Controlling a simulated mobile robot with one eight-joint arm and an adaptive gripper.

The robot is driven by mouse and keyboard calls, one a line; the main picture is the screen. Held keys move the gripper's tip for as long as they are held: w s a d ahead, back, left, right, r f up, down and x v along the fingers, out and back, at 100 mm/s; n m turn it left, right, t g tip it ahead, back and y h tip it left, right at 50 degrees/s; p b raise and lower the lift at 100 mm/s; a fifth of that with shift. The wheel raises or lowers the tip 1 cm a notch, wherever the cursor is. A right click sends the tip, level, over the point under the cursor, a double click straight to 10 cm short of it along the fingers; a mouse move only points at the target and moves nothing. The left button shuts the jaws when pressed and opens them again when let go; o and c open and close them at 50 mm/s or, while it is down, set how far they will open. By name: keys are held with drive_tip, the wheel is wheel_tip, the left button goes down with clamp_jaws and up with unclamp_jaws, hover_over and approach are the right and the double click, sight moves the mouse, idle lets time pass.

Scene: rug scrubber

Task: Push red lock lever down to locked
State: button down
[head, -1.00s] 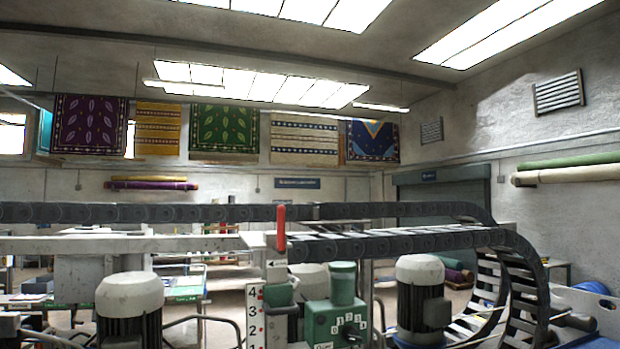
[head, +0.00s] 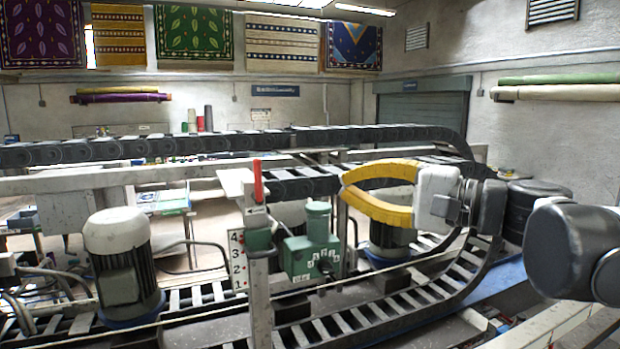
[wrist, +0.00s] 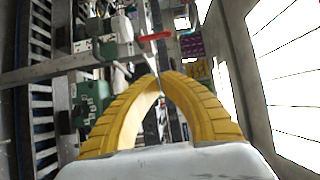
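The red lock lever (head: 258,181) stands upright on top of a grey metal post (head: 259,290) in the head view. In the turned wrist view the red lever (wrist: 155,36) lies sideways, beyond my fingertips and slightly to their left. My gripper (head: 344,184) has two curved yellow fingers pointing left, to the right of the lever and apart from it in the picture. The fingertips meet in both views, also in the wrist view (wrist: 166,77), with nothing seen between them. A white number plate (head: 238,260) is beside the post.
A green box with a dial (head: 310,258) is right of the post. A white-topped motor (head: 122,262) stands left. A black cable chain (head: 230,142) crosses behind and curves down at right. A pale beam (head: 100,178) runs left of the lever. Rugs hang on the back wall.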

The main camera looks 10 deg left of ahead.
sight(256, 180)
drive_tip(key=shift+a, duration=0.1)
drive_tip(key=s+a+p+x, duration=0.1)
drive_tip(key=s+p+x, duration=0.1)
drive_tip(key=x, duration=1)
drive_tip(key=shift+s+a+p, duration=0.15)
drive_tip(key=shift+a+p, duration=0.25)
drive_tip(key=shift+p, duration=0.2)
drive_tip(key=shift+f, duration=0.1)
drive_tip(key=shift+s, duration=0.1)
